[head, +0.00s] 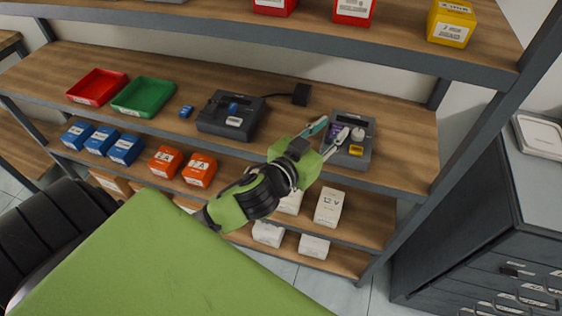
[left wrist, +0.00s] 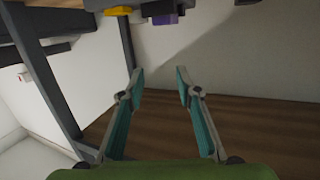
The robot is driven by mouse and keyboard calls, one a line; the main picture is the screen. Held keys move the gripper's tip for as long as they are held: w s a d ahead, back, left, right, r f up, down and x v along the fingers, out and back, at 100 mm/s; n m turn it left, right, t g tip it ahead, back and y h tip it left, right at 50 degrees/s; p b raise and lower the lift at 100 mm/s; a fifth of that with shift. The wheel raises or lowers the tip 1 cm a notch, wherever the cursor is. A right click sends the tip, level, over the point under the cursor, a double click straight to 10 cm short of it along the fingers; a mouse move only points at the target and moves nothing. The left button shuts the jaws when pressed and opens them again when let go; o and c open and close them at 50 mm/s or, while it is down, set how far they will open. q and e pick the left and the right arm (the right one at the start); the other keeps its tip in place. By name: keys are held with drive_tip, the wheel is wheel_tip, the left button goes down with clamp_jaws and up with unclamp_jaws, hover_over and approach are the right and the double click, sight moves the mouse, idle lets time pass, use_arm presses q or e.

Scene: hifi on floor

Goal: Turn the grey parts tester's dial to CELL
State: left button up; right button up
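The grey parts tester (head: 362,158) stands on the middle shelf, right of centre in the head view. It has a round whitish knob (head: 358,134), a purple part (head: 334,130) and a yellow part (head: 356,150). The dial's setting and lettering are too small to read. My left gripper (head: 330,130) is open and empty, its fingertips over or just in front of the tester's left side. In the left wrist view the open fingers (left wrist: 160,82) have nothing between them; the purple part (left wrist: 165,18) and yellow part (left wrist: 118,11) show at the top edge. My right gripper is not in view.
A red tray (head: 97,87) and green tray (head: 145,96) lie further left. The upper shelf (head: 300,40) overhangs behind; a shelf post (head: 470,140) stands at right.

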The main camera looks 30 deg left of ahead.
use_arm(q)
drive_tip(key=s+a+f+g+y, duration=0.1)
drive_tip(key=s+f+g, duration=0.3)
drive_tip(key=f, duration=0.9)
drive_tip(key=s+a+f+g+y, duration=0.1)
drive_tip(key=s+f+g, duration=0.4)
drive_tip(key=s+f, duration=0.6)
wheel_tip(320, 180, down, 3)
drive_tip(key=shift+s+a+f+g, duration=0.15)
drive_tip(key=shift+a+g, duration=0.15)
drive_tip(key=shift+a, duration=0.2)
drive_tip(key=shift+f, duration=0.1)
